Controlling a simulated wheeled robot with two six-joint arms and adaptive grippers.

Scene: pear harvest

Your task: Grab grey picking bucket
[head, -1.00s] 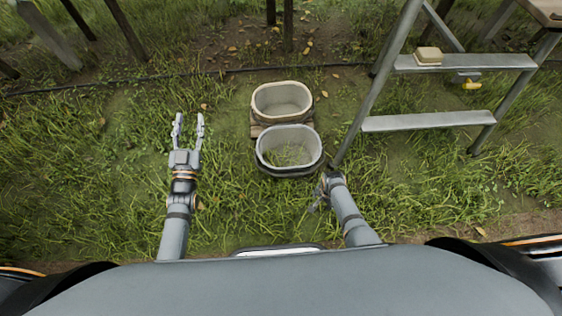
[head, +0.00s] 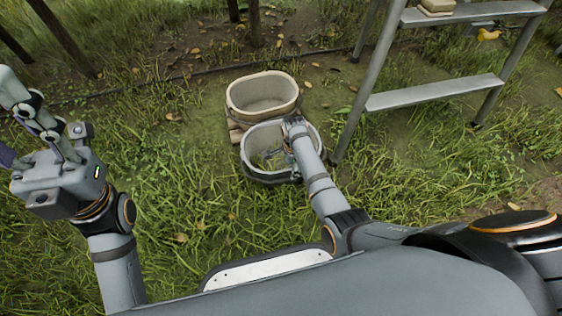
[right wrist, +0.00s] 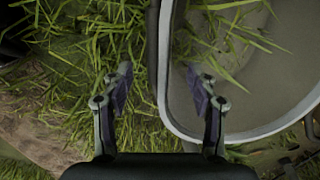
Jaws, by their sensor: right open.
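The grey picking bucket (head: 249,149) stands on the grass, in front of a cream bucket (head: 232,98). Grass shows inside the grey bucket. My right gripper (head: 296,132) is over its right side, with the fingers mostly hidden by the wrist in the head view. In the right wrist view my right gripper (right wrist: 159,75) is open. One finger is outside the grey bucket's wall (right wrist: 166,78) and the other is on the inner side, so the rim lies between them. I cannot tell whether they touch it. My left gripper (head: 12,118) is raised at the left, open and empty.
A metal stepladder (head: 435,93) stands close to the right of the buckets. A dark hose (head: 190,77) runs behind. Open grass lies to the left.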

